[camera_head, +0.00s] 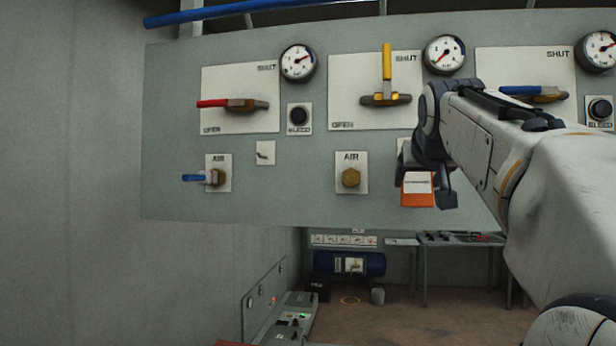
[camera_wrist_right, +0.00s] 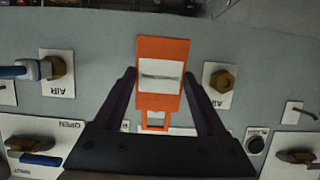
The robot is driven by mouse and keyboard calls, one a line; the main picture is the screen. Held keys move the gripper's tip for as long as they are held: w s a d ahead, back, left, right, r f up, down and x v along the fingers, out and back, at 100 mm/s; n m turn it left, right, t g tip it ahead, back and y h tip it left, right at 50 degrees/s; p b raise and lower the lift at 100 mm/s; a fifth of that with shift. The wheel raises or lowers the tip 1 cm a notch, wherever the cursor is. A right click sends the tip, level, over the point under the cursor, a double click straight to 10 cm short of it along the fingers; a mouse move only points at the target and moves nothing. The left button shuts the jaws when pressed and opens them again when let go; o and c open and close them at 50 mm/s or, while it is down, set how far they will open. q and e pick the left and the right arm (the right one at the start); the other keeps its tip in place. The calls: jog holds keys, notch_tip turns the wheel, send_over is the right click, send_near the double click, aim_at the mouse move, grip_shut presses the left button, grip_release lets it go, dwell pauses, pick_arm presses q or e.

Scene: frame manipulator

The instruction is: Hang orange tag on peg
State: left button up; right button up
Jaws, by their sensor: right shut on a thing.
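The orange tag (camera_head: 418,198) with a white label hangs below my right gripper (camera_head: 428,172) in the head view, in front of the grey panel's lower right part. In the right wrist view the tag (camera_wrist_right: 148,49) sits between the two dark fingers (camera_wrist_right: 161,80), which are shut on it. Its open loop (camera_wrist_right: 154,121) points toward the gripper base. One small peg (camera_head: 264,154) on a white plate is bare, left of the middle brass plug. Another white plate (camera_head: 404,152) shows partly behind my gripper; any peg on it is hidden. My left gripper is not in view.
The grey panel (camera_head: 310,205) carries a red lever (camera_head: 212,103), a yellow lever (camera_head: 387,62), a blue lever (camera_head: 518,90), several gauges and a brass AIR plug (camera_head: 351,178). This plug also shows close right of the tag in the wrist view (camera_wrist_right: 222,81). My right arm covers the panel's right side.

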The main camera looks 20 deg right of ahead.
jog(key=shift+w+d+p, duration=0.35)
jog(key=shift+w+d, duration=0.2)
jog(key=shift+w, duration=0.35)
jog(key=shift+w+d+p, duration=0.35)
jog(key=shift+w+d, duration=0.15)
jog(key=shift+w, duration=0.35)
jog(key=shift+w+d+f, duration=0.45)
jog(key=shift+w+f, duration=0.1)
jog(key=shift+w, duration=0.1)
jog(key=o, duration=1.4)
